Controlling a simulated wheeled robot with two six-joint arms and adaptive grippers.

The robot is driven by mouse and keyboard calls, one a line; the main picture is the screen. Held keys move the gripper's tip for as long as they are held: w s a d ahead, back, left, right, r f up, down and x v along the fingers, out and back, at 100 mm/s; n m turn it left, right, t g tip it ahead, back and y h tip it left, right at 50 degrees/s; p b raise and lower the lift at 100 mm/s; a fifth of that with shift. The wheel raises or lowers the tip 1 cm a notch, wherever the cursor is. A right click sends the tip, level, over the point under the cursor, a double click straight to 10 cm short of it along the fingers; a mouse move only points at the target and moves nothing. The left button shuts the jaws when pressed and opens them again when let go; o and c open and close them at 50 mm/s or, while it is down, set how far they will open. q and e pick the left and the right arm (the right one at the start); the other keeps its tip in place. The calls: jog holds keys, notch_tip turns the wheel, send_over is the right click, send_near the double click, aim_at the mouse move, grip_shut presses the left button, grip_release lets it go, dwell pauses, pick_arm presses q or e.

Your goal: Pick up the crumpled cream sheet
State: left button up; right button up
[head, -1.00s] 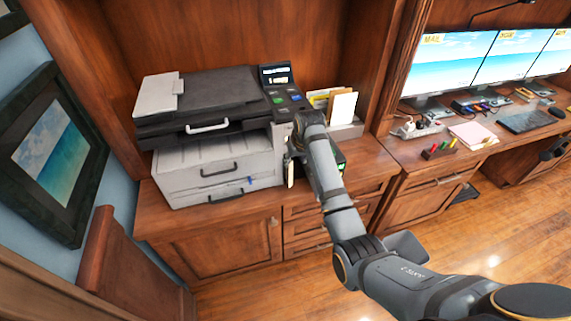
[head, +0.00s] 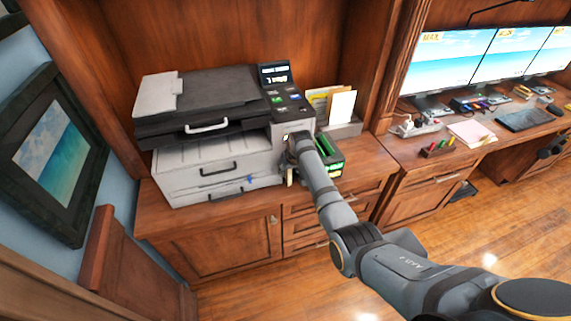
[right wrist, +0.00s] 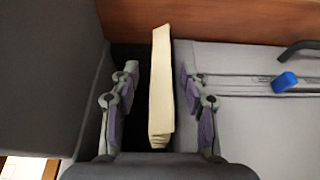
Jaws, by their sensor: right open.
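The cream sheet (right wrist: 161,90) stands out as a narrow, pale upright strip from a dark gap in the printer in the right wrist view. My right gripper (right wrist: 158,76) is open, with one finger on each side of the sheet. A space shows between the sheet and both fingers. In the head view, my right arm reaches to the front right of the printer (head: 215,150), and its wrist hides most of the gripper and sheet. My left gripper is not in view.
A paper drawer with a blue tab (right wrist: 285,82) lies beside the gripper. A green-and-black box (head: 330,158) and a paper holder (head: 345,130) stand right of the printer. The wooden cabinet top (head: 372,165) has free room at right.

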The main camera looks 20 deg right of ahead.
jog(key=c, duration=0.9)
jog(key=shift+r, duration=0.1)
jog(key=shift+r, duration=0.3)
jog(key=s, duration=1.2)
jog(key=s+r+b, duration=0.1)
jog(key=s, duration=0.5)
jog(key=shift+d, duration=0.3)
